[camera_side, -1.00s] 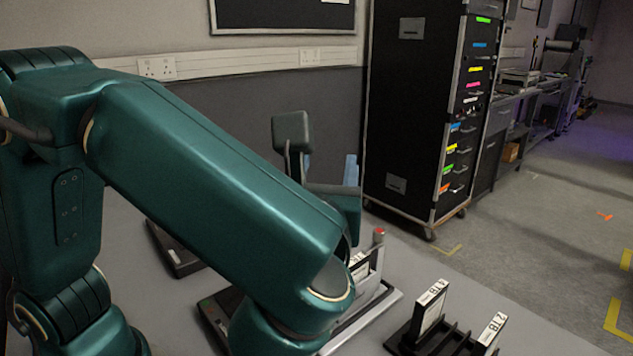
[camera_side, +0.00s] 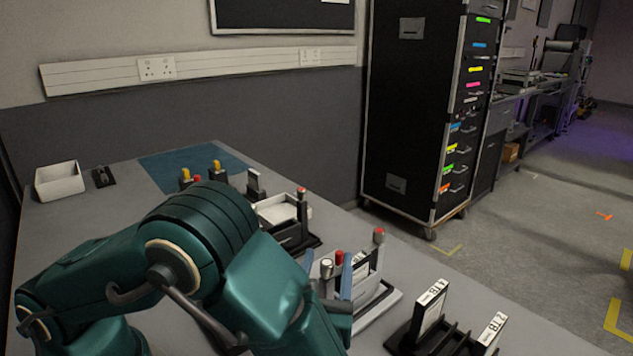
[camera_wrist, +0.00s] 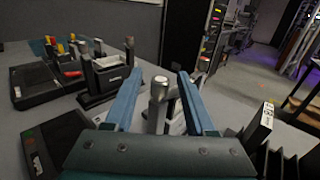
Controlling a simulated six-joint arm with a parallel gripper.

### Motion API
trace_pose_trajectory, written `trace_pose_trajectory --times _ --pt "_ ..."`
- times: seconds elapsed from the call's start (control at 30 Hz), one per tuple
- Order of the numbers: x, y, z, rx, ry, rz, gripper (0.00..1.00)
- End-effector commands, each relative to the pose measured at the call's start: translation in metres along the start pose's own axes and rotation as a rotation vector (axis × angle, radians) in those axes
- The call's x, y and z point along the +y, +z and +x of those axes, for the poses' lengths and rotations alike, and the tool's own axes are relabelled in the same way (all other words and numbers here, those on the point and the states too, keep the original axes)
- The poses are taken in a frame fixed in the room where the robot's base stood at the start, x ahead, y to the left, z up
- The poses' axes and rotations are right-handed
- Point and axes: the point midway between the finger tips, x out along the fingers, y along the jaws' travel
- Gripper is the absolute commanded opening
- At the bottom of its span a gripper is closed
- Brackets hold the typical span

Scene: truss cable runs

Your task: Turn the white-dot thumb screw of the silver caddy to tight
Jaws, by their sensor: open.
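The silver caddy (camera_side: 376,300) stands right beside the gripper, partly hidden by my arm. The screw's base and turn position cannot be made out.
A black rack with labelled upright cartridges (camera_side: 432,308) stands front right. A dark caddy with a pale tray (camera_side: 282,212) and a red-topped post stands behind the gripper. A white bin (camera_side: 60,181) and blue mat (camera_side: 165,170) lie at the back left.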

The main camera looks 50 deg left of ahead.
Motion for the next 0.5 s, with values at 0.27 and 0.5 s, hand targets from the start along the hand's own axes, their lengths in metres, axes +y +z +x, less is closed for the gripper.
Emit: trace_pose_trajectory --times 0.27,0.5 --pt "0.001 0.001 0.027 0.000 0.002 0.001 0.56" --pt "0.000 0.001 0.028 0.000 -0.001 0.001 0.56"
